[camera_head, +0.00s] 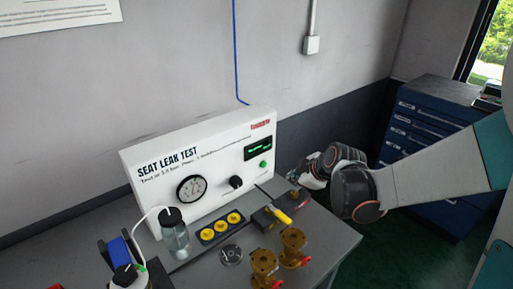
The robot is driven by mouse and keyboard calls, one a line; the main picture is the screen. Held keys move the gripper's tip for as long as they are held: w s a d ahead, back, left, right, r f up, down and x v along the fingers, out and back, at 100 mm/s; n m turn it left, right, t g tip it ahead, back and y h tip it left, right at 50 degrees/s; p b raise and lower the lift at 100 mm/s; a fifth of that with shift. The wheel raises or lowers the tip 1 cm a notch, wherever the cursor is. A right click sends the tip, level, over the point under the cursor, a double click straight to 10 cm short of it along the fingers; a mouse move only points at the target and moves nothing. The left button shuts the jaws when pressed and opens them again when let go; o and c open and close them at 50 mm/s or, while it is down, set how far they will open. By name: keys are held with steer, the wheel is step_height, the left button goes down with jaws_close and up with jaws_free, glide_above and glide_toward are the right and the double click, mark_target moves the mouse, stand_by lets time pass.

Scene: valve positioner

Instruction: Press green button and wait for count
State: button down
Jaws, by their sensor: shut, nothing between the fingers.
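The green button (263,164) is on the right side of the white SEAT LEAK TEST panel (145,184), below a dark display (258,148) with green characters too small to read. A black knob (235,182) and a round gauge (191,189) are to its left. My gripper (294,178) is shut and empty. It is to the right of the panel and slightly lower in the picture than the button, with a visible gap between them. The fingertips are small and partly blurred against the bench.
On the grey bench (325,230) stand a clear bottle (175,238), a block with yellow caps (221,228), brass valves (292,246) and a yellow-handled part (280,214). Blue drawers (430,150) stand behind my arm at right.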

mark_target(263, 164)
steer(key=w+f+n, duration=0.1)
steer(key=f, duration=0.1)
steer(key=w+f+n, duration=0.1)
steer(key=w+f, duration=0.1)
steer(key=w+f+n, duration=0.1)
steer(key=f, duration=0.1)
steer(key=shift+w+d, duration=0.1)
steer(key=shift+w, duration=0.1)
steer(key=shift+r, duration=0.1)
steer(key=w+a, duration=0.5)
steer(key=w, duration=0.2)
steer(key=shift+w, duration=0.15)
stand_by(1.6)
steer(key=shift+w+a, duration=0.2)
steer(key=shift+w, duration=0.15)
steer(key=shift+w+a, duration=0.25)
steer(key=shift+w, duration=0.1)
stand_by(0.8)
steer(key=shift+s, duration=0.1)
steer(key=shift+s+d, duration=0.5)
steer(key=shift+s, duration=0.15)
